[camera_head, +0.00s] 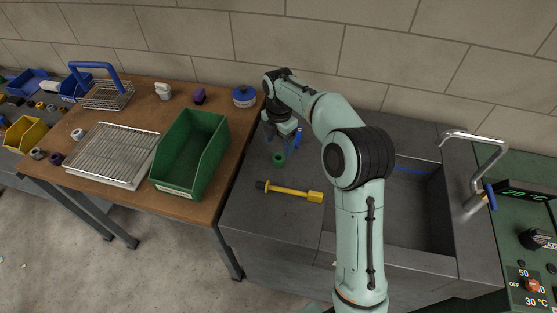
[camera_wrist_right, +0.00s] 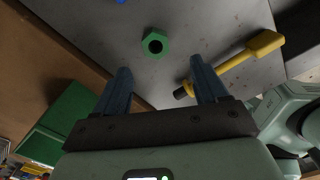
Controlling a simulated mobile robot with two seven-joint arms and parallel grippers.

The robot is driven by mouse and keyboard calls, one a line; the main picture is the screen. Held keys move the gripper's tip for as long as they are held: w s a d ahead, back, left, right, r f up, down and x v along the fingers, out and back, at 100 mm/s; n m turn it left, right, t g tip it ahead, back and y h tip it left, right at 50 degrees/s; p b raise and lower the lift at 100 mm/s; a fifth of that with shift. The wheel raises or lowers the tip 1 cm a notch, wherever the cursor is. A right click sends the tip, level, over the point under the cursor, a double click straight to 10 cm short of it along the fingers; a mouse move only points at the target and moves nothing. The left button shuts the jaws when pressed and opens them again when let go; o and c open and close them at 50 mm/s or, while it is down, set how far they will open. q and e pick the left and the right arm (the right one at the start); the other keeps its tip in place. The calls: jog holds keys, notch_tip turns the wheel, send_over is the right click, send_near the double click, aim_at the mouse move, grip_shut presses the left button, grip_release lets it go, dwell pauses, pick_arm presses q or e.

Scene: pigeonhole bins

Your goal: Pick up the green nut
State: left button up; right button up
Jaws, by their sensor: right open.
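The green nut (camera_head: 279,160) lies on the dark grey counter, left of the sink, in the head view. In the right wrist view the hexagonal nut (camera_wrist_right: 155,33) shows its dark hole, beyond the fingertips and roughly in line with the gap between them. My right gripper (camera_head: 283,138) is open and empty above the counter, near the nut and apart from it. Its two blue-grey fingers (camera_wrist_right: 160,70) show spread in the right wrist view. My left gripper is in neither view.
A yellow tool (camera_head: 292,192) with a black end lies near the nut; it also shows beside the right finger (camera_wrist_right: 240,58). A green bin (camera_head: 190,155) and wire rack (camera_head: 112,152) stand on the wooden table. The sink (camera_head: 418,215) and tap (camera_head: 473,160) are at right.

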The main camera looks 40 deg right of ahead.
aim_at(278, 158)
jog(key=f, duration=0.8)
jog(key=shift+w+d+f, duration=0.1)
jog(key=shift+w+f, duration=0.15)
jog(key=shift+w, duration=0.1)
jog(key=c, duration=1.3)
